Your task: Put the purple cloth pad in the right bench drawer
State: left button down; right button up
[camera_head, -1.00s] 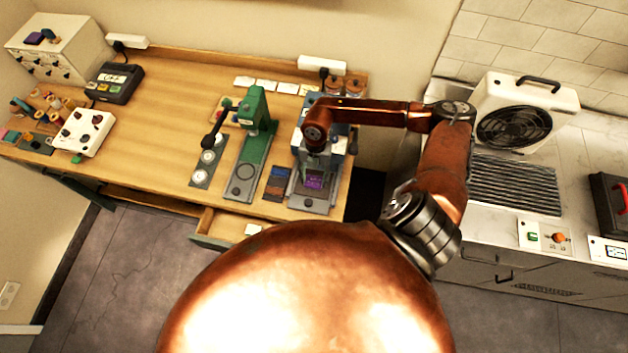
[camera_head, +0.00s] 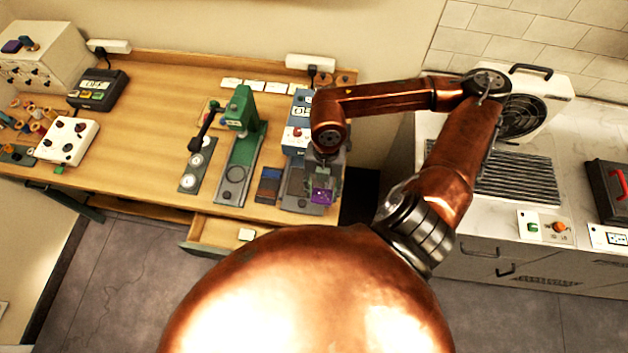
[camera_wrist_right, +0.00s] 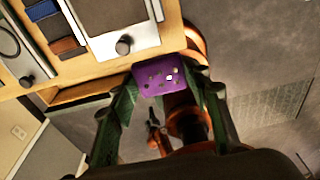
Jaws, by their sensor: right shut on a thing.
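The purple cloth pad (camera_head: 322,196) is in my right gripper (camera_head: 325,176), near the front right corner of the bench. In the right wrist view the pad (camera_wrist_right: 163,80) sits between the two fingers of the gripper (camera_wrist_right: 165,95), which are shut on it. It has small light and dark marks. The right bench drawer (camera_head: 225,234) is pulled out at the front of the bench, to the left of the gripper. A small pale object (camera_head: 246,234) lies in it, and my own body hides part of it. My left gripper is not in view.
A grey-blue machine (camera_head: 298,140) stands behind the gripper. A green press (camera_head: 241,130) and colored pads (camera_head: 268,186) stand to its left. The wooden bench (camera_head: 150,150) has bare room mid-left. A counter with a fan unit (camera_head: 530,110) is at right.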

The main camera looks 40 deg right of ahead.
jog(key=shift+s+a+r, duration=0.2)
jog(key=shift+s+r, duration=0.1)
jog(key=shift+s, duration=0.35)
jog(key=shift+s+a+r, duration=0.2)
jog(key=shift+s+r, duration=0.1)
jog(key=shift+s, duration=0.3)
jog(key=shift+w+a+f+n+b, duration=0.15)
jog(key=shift+w+n+b, duration=0.25)
jog(key=shift+n, duration=0.5)
jog(key=w+a+f+m+t+b, duration=0.1)
jog(key=w+a+m+b, duration=0.1)
jog(key=w+m, duration=0.6)
jog(key=w+a+f+m+t+h+b, duration=0.1)
jog(key=w+a+m, duration=0.4)
jog(key=m, duration=1.4)
jog(key=w+f+t+b, duration=0.1)
jog(key=w, duration=0.3)
jog(key=shift+f+m+b, duration=0.3)
jog(key=shift+s+d+f, duration=0.1)
